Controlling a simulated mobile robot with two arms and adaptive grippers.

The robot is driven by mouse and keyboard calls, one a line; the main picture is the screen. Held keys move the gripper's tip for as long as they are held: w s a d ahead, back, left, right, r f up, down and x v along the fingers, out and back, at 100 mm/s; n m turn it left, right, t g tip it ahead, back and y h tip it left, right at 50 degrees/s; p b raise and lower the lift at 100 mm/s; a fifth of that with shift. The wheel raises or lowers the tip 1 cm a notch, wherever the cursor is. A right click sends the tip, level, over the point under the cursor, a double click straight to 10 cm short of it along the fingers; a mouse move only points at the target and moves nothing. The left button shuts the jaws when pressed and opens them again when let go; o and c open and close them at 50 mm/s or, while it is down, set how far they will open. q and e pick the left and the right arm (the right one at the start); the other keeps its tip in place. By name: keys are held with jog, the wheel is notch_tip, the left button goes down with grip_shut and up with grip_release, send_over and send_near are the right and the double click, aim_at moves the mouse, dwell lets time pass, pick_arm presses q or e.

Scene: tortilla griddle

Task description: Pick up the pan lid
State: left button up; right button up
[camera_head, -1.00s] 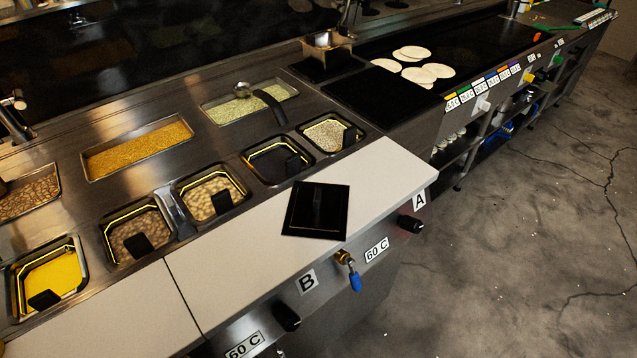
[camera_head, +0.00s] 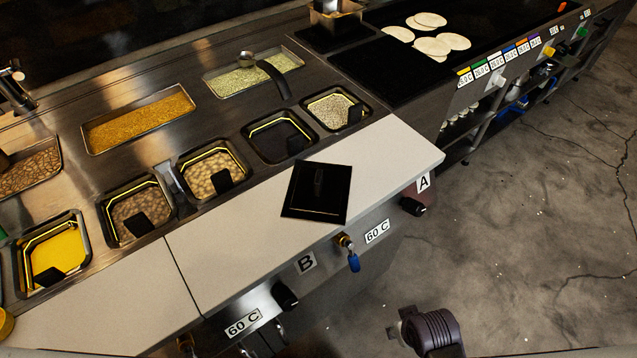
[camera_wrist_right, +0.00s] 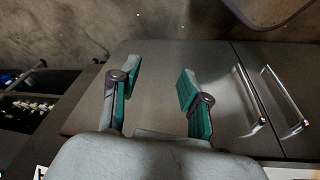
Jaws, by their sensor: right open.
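The pan lid (camera_head: 300,192) is a flat black square with a dark handle on top. It lies on the white counter (camera_head: 232,262) near the front edge, in front of the empty black pan. In the head view, part of my right arm (camera_head: 430,332) shows at the bottom edge, low and apart from the lid. In the right wrist view, my right gripper (camera_wrist_right: 160,95) is open and empty, its green-padded fingers apart in front of a grey cabinet front. The lid is not in the wrist view. My left gripper is not in view.
Several inset food pans line the counter behind the lid, one of them empty and black (camera_head: 278,136). A griddle (camera_head: 390,75) with tortillas (camera_head: 432,46) lies at the back right. Knobs (camera_head: 413,206) and a blue-handled valve (camera_head: 353,262) stick out from the front. The floor is free at right.

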notch_tip(320, 180, up, 9)
jog(key=w+a+n+t, duration=0.1)
jog(key=w+a+n, duration=0.1)
jog(key=n, duration=0.1)
jog(key=n+t+h, duration=0.2)
jog(key=n+t, duration=0.7)
jog(key=n, duration=1.8)
send_near(317, 182)
jog(key=shift+s+f+p, duration=0.1)
jog(key=shift+s+p, duration=0.35)
jog(key=shift+s, duration=0.55)
jog(key=shift+w+n, duration=0.2)
jog(key=shift+n, duration=0.3)
jog(key=x, duration=0.8)
jog(key=shift+r+p, duration=0.25)
jog(key=shift+p, duration=0.05)
jog(key=shift+w+f, duration=0.1)
jog(key=shift+w, duration=0.5)
jog(key=p+x, duration=0.1)
jog(key=x, duration=0.3)
jog(key=shift+w, duration=0.2)
